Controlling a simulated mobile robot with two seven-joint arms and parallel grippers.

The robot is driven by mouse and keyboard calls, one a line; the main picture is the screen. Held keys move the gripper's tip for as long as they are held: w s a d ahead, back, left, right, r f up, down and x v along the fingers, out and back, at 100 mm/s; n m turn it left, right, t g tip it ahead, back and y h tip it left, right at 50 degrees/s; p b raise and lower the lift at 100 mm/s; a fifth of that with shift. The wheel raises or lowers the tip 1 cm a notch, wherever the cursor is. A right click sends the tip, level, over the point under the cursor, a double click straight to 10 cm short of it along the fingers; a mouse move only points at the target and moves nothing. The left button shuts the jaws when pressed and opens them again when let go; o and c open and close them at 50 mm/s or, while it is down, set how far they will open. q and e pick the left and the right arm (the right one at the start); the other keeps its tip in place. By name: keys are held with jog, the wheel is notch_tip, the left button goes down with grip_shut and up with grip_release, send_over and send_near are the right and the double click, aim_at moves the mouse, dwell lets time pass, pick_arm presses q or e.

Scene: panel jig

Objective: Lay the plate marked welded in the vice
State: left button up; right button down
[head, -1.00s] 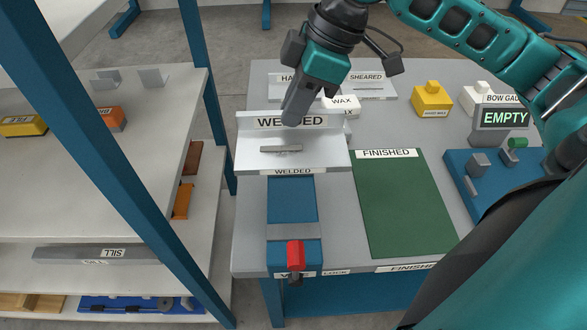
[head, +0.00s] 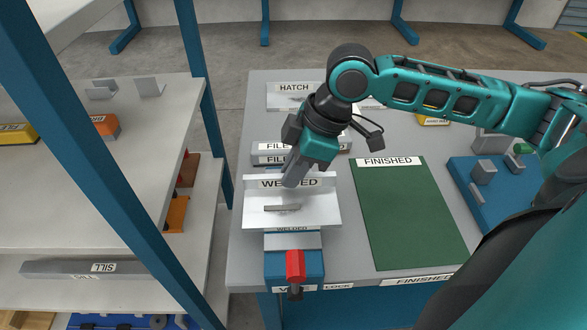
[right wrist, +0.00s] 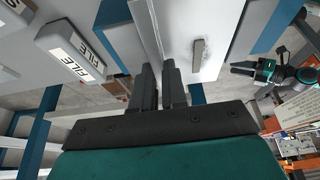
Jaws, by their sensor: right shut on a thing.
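The plate marked welded (head: 320,212) is a pale L-shaped piece with an upright back flange and a grey bar on its flat part. My right gripper (head: 290,182) is shut on the upright flange; the right wrist view shows its fingers (right wrist: 160,88) closed on the plate (right wrist: 205,40). The blue vice (head: 312,268) has a grey jaw bar and a red handle (head: 295,265). In the head view the plate covers the far part of the vice; I cannot tell whether they touch. My left gripper (right wrist: 242,68) shows small in the right wrist view, its opening unclear.
A green mat marked finished (head: 410,215) lies right of the vice. A blue fixture (head: 490,190) is at the right. A shelf with a blue post (head: 110,150) stands left.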

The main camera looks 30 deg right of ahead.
pick_arm(q)
jog(key=shift+r, duration=0.2)
pick_arm(e)
jog(key=c, duration=1.5)
grip_release()
jog(key=shift+f, duration=0.1)
jog(key=o, duration=0.3)
pick_arm(q)
jog(key=shift+s+a+f, duration=0.1)
jog(key=shift+a+f, duration=0.05)
jog(key=shift+f, duration=0.15)
pick_arm(e)
jog(key=shift+o, duration=0.2)
jog(key=shift+r, duration=0.25)
pick_arm(q)
jog(key=p, duration=0.1)
jog(key=r+p, duration=0.1)
jog(key=shift+s+a+r+y+p, duration=0.3)
jog(key=shift+a, duration=0.05)
pick_arm(e)
jog(key=v, duration=1.2)
